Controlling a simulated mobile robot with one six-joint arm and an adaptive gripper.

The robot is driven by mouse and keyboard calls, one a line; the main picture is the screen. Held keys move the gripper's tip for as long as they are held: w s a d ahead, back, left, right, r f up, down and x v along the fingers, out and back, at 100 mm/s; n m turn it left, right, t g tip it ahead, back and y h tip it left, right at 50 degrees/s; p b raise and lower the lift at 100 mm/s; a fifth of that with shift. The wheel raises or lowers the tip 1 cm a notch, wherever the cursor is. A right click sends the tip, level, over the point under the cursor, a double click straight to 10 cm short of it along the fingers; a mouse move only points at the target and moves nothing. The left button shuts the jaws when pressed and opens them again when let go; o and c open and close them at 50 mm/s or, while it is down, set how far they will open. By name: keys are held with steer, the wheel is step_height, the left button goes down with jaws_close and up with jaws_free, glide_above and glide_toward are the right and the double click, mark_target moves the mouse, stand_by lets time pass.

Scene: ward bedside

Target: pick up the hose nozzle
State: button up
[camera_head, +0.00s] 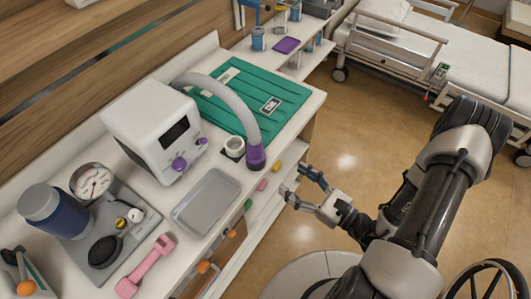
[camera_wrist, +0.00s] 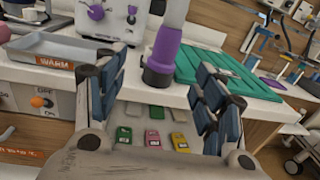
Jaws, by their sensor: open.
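The hose nozzle (camera_head: 256,157) is a purple cuff at the end of a grey hose (camera_head: 226,95) that arches out of a white machine (camera_head: 157,130). It hangs at the front edge of the counter. In the wrist view the nozzle (camera_wrist: 161,58) points down, in line with the gap between my fingers. My gripper (camera_head: 298,186) is open and empty. In the head view it is to the right of and below the nozzle, apart from it. In the wrist view my two fingers (camera_wrist: 160,100) stand wide on either side, nearer to the camera than the nozzle.
A shelf below the counter front holds several small coloured items (camera_wrist: 154,138). A pink dumbbell (camera_head: 146,266) lies at the near left. Open floor lies right of the counter.

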steer(key=f+m, duration=0.1)
steer(key=b, duration=0.1)
glide_toward(261, 153)
steer(key=shift+t+h, duration=0.3)
steer(key=shift+h, duration=0.1)
steer(key=x, duration=0.6)
steer(key=shift+s+a+f, duration=0.15)
steer(key=shift+a+f, duration=0.05)
steer(key=shift+a, duration=0.1)
steer(key=shift+r+b+x, duration=0.2)
steer(key=shift+b+x, duration=0.45)
steer(key=shift+x, duration=2.55)
steer(key=shift+c, duration=0.4)
steer(key=c, duration=1.1)
